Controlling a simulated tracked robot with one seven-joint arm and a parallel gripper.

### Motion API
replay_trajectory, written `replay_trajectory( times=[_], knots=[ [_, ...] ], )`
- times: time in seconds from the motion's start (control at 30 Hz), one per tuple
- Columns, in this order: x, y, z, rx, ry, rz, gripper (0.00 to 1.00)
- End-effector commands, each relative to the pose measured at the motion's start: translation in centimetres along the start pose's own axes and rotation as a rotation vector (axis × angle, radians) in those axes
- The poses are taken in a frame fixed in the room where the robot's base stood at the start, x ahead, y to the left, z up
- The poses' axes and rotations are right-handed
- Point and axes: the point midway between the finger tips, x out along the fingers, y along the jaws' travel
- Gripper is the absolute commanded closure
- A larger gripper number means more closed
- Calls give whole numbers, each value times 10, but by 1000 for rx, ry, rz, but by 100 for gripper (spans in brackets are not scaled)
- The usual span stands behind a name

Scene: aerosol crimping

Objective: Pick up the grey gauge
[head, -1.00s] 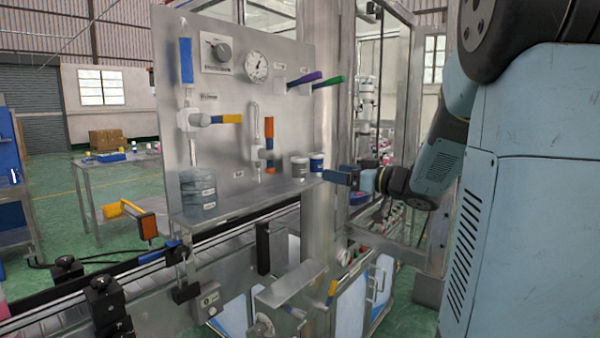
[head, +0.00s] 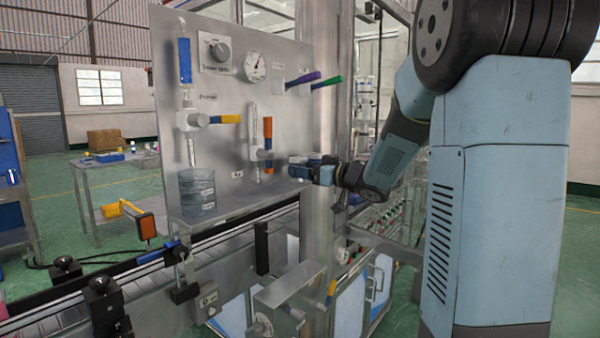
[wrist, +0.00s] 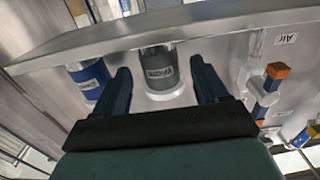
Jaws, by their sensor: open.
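The grey gauge (wrist: 160,68) is a short grey cylinder with a white label and a pale, shiny end. In the wrist view it sits at the edge of a metal shelf, between the two fingers of my gripper (wrist: 159,76). My gripper is open, one finger on each side of the gauge, with visible gaps. In the head view my gripper (head: 300,167) is at the right end of the shelf and hides the grey gauge. A blue cylinder (wrist: 90,78) with a label stands just outside the left finger in the wrist view.
The metal shelf (head: 240,202) juts from an upright panel (head: 290,110) with a dial, valves and coloured handles. A clear blue container (head: 197,192) stands at the shelf's left end. A metal post (head: 318,222) rises close by my gripper. A conveyor (head: 130,290) runs below.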

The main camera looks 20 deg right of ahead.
Motion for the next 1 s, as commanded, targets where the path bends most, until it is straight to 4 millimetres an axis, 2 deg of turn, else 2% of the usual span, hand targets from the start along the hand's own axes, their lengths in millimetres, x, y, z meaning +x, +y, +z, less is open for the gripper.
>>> replay_trajectory(
  times=[0.2,0.47,1.0],
  knots=[
    [28,0,2,-1,0,-1,27],
    [30,0,1,-1,1,0,28],
    [30,1,1,0,0,2,80]
  ],
)
